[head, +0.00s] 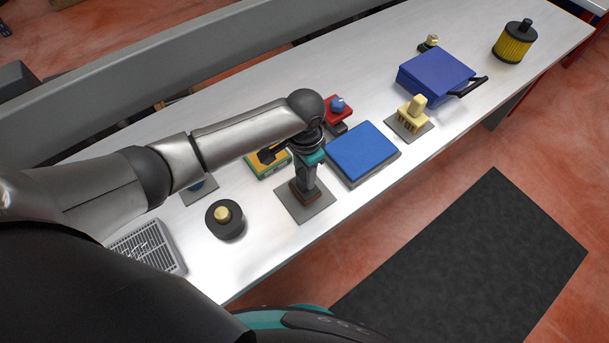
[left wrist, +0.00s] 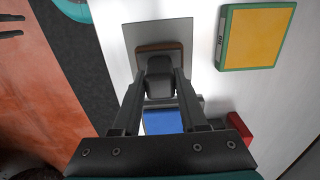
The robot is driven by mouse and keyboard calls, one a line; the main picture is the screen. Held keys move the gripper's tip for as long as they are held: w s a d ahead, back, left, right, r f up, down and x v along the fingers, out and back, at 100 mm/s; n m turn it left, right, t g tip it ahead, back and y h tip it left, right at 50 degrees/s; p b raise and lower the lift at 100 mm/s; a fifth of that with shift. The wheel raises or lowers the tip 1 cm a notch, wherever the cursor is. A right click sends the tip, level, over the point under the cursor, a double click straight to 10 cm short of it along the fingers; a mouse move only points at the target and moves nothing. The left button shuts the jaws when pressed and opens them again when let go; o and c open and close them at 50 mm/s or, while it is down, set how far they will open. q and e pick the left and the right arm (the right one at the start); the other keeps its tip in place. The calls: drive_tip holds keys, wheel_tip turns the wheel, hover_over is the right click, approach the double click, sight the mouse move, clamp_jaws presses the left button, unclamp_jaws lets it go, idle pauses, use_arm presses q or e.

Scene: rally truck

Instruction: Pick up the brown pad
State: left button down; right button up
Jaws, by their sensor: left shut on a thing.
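The brown pad (head: 301,194) lies on a thin grey square plate (head: 318,206) on the white table, with a dark grey block on top of it. My left gripper (head: 307,186) points down over it and is shut on that block, the pad's grip. In the left wrist view, the fingers (left wrist: 159,82) close on both sides of the block, and the pad's brown edge (left wrist: 160,46) shows beyond it on the grey plate (left wrist: 178,28). The pad looks to be resting on the plate or just above it; I cannot tell which. My right gripper is not in view.
A blue box (head: 362,151) stands close to the right, and a yellow-green box (head: 268,163) stands behind left. A red block (head: 338,112), a yellow brush (head: 412,112) and a blue case (head: 436,74) are farther back.

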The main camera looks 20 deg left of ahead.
use_arm(q)
wheel_tip(320, 180, up, 18)
drive_tip(key=p, duration=0.2)
drive_tip(key=shift+p, duration=0.35)
drive_tip(key=c, duration=0.9)
unclamp_jaws()
drive_tip(key=shift+c, duration=0.2)
clamp_jaws()
